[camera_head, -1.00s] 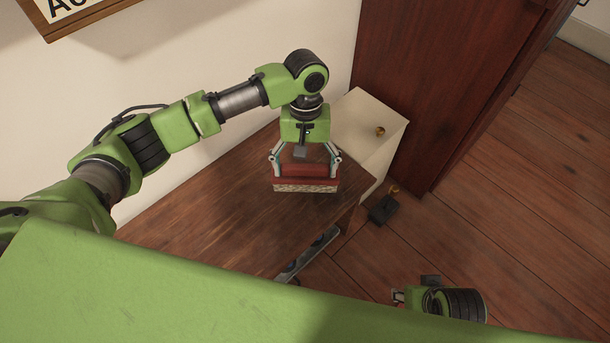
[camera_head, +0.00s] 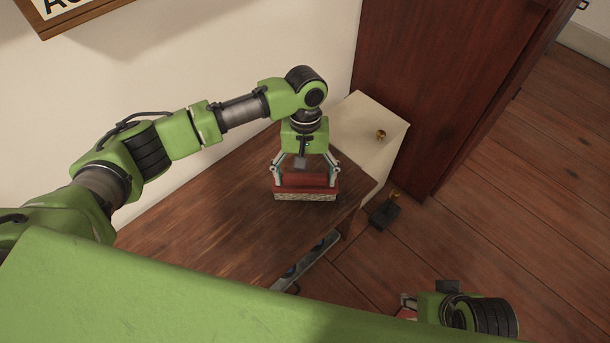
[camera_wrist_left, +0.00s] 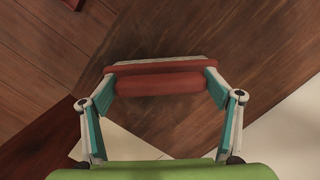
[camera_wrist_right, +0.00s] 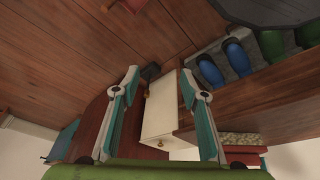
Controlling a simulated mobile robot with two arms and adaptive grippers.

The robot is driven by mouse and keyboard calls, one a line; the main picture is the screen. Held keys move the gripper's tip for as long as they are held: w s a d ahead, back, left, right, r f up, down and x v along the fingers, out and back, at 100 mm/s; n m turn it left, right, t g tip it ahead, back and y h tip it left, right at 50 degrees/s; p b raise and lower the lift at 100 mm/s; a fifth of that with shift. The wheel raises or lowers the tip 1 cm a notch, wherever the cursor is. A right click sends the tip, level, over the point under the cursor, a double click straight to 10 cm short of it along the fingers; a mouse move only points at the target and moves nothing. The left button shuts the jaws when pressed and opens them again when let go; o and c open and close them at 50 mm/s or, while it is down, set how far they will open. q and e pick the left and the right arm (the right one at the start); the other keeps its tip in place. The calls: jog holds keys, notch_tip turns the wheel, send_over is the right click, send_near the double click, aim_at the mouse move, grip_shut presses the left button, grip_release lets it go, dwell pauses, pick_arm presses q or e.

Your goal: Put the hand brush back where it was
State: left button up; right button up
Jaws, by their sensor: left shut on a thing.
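The hand brush (camera_head: 305,195) has a red body and a pale bristle strip. My left gripper (camera_head: 305,172) is shut on it, over the right part of the brown wooden top (camera_head: 215,215). In the left wrist view the red brush (camera_wrist_left: 160,82) lies across between the fingertips. It also shows at the lower right of the right wrist view (camera_wrist_right: 242,140), with its bristles close to the wood; I cannot tell whether they touch. My right gripper (camera_wrist_right: 159,78) is open with nothing between its fingers, and its arm shows low right in the head view.
A cream cabinet with a brass knob (camera_head: 362,125) adjoins the top's right end. A dark red-brown wooden panel (camera_head: 430,80) stands beside it. A small black object (camera_head: 384,214) is on the floor. Blue items (camera_wrist_right: 210,70) lie in a grey tray below the top.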

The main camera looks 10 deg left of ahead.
pick_arm(q)
jog(key=o, duration=1.1)
pick_arm(e)
jog(key=shift+f, duration=0.15)
pick_arm(q)
jog(key=shift+w+r, duration=0.1)
jog(key=shift+r, duration=0.35)
jog(key=r+p, duration=0.1)
jog(key=r, duration=0.2)
jog(key=w+r+p, duration=0.1)
jog(key=r, duration=0.2)
jog(key=r+p, duration=0.1)
jog(key=r, duration=0.2)
jog(key=shift+w+a+r, duration=0.1)
jog(key=shift+w+r, duration=0.05)
jog(key=shift+r, duration=0.05)
jog(key=shift+w+r, duration=0.15)
jog(key=shift+r, duration=0.7)
pick_arm(e)
notch_tip(320, 180, down, 11)
jog(key=shift+w+a+f+g, duration=0.2)
jog(key=shift+w+g, duration=0.1)
jog(key=shift+w, duration=0.1)
